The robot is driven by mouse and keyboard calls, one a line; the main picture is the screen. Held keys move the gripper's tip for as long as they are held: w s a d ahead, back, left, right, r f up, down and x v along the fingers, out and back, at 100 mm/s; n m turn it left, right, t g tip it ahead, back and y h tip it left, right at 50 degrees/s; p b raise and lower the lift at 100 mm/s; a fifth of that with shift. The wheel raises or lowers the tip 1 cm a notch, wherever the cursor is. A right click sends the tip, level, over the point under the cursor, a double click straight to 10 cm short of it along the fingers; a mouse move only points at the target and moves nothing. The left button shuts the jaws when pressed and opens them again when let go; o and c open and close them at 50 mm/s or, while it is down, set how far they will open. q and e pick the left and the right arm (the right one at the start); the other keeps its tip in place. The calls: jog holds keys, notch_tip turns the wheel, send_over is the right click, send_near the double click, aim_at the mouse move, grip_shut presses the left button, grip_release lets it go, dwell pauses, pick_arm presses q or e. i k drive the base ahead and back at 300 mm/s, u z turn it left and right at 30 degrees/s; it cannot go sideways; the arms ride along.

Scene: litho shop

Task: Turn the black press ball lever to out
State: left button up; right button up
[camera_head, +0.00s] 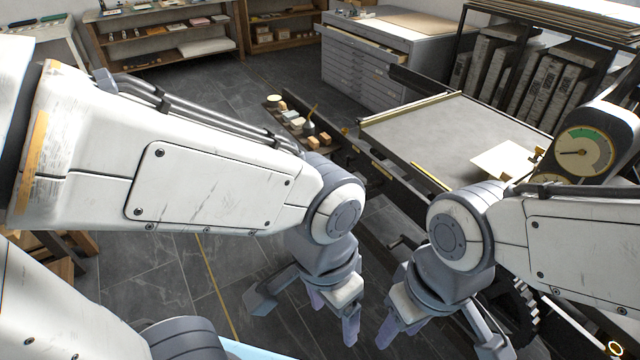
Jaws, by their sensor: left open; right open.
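The press (455,140) stands at the right, with a flat grey bed in a dark frame. A small dark handle-like part (404,241) sticks out from its near side, between my two wrists. I cannot tell whether it is the black ball lever, and no ball shows clearly. My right arm hides much of the press's near right part. My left gripper (305,312) points down over the floor, open and empty. My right gripper (440,338) is beside it to the right, open and empty, in front of the press's lower side.
A round gauge (583,152) with a green band sits above my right arm. A dark toothed gear (522,312) is partly hidden beside my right gripper. A narrow tray (345,152) with small items runs along the press's left. Tiled floor (150,285) is clear at the left.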

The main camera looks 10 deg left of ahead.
aim_at(375, 184)
jog(key=u, duration=0.55)
jog(key=k, duration=0.55)
jog(key=u, duration=1)
jog(key=i, duration=0.95)
jog(key=z, duration=0.9)
jog(key=i, duration=0.4)
jog(key=z, duration=0.4)
